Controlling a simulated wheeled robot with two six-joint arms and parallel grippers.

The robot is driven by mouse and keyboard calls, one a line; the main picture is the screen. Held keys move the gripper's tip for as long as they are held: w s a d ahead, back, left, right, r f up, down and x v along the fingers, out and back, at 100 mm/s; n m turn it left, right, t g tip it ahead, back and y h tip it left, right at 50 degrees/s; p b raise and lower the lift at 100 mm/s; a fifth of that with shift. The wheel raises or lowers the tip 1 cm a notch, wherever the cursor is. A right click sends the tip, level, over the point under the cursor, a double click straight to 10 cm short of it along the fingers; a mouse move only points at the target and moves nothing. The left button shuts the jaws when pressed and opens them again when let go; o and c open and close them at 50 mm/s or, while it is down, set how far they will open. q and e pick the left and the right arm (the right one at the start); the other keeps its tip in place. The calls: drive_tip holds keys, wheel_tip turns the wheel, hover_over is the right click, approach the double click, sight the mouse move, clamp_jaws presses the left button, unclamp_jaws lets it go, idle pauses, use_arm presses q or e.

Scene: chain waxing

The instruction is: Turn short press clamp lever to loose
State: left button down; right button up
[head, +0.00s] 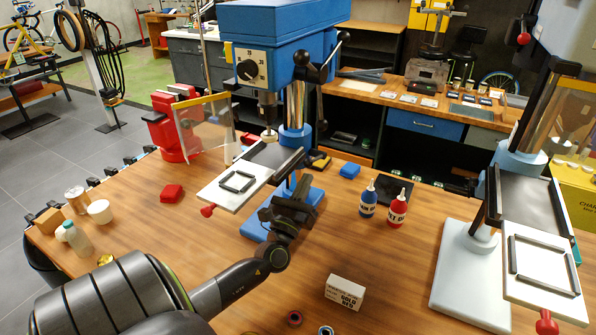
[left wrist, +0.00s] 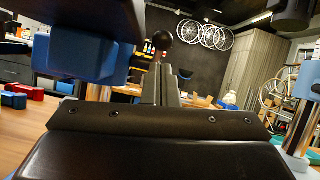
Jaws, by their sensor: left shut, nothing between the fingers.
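The blue drill press (head: 283,38) stands at the middle back of the bench, with its tilted work table (head: 236,187) and blue base (head: 258,228). My left gripper (head: 302,190) is shut and empty, close to the press column just right of and below the table's edge. In the left wrist view, the shut fingers (left wrist: 166,85) point up and away, with a black ball knob (left wrist: 189,31) just beyond their tips. I cannot tell whether they touch, or whether the knob belongs to the clamp lever. A blue press part (left wrist: 80,58) is at upper left. My right gripper is not visible.
A second press with a white base (head: 468,275) stands at the right. A blue bottle (head: 368,203), a red bottle (head: 397,211) and a white box (head: 345,292) are on the bench. A red vise (head: 176,135) is behind left.

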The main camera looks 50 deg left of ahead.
sight(315, 160)
use_arm(q)
drive_tip(key=shift+w+a+r, duration=0.25)
drive_tip(key=shift+w+r, duration=0.1)
drive_tip(key=shift+w, duration=0.15)
wheel_tip(315, 160, up, 3)
drive_tip(key=shift+w+f, duration=0.1)
drive_tip(key=shift+f, duration=0.05)
idle(0.3)
